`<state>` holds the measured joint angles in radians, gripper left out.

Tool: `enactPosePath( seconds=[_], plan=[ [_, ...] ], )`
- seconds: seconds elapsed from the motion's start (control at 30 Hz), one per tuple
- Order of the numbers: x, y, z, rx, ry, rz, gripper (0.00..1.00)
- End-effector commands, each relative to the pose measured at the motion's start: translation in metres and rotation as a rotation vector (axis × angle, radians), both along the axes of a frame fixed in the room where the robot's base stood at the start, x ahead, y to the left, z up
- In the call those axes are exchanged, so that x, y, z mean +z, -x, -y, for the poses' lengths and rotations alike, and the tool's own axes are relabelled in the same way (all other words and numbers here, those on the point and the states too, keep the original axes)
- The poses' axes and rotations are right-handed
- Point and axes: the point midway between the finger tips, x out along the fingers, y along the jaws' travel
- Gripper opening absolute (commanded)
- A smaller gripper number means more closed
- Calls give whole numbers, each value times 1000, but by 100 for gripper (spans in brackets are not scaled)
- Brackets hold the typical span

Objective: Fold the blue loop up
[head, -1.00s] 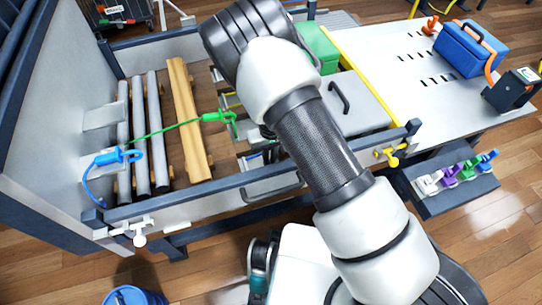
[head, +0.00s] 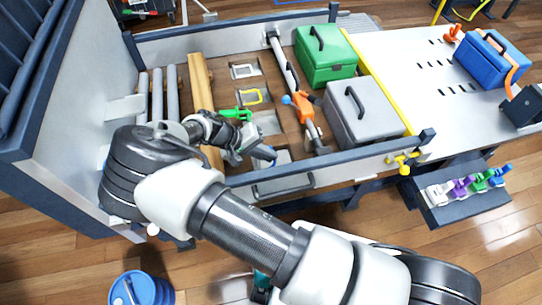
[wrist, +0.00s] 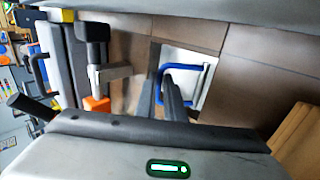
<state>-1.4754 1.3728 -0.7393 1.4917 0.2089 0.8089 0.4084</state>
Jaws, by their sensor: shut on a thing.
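The blue loop (wrist: 209,72) is a bent bar over a pale square recess plate in the wrist view. One side of it lies between my gripper's two dark fingers (wrist: 165,98), which are shut on it. In the head view my gripper (head: 262,154) is low over the bed floor near the front rail. The blue there is small and mostly covered by the gripper, so the loop's angle is hard to tell.
An orange ratchet (head: 302,108) on a bar, a grey box (head: 362,112) and a green box (head: 325,55) stand to the right. Wooden beams (head: 200,85) lie left.

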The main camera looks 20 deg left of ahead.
Motion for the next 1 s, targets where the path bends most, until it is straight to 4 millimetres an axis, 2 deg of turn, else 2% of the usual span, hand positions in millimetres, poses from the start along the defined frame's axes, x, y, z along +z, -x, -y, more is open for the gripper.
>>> enactPosePath(
  seconds=[0.6,0.63,0.7,1.0],
  plan=[
    [2,1,1,-2,41,19,0],
    [2,1,1,-3,41,18,14],
    [1,2,0,-3,41,18,26],
    [2,2,-2,-1,37,18,27]
  ],
)
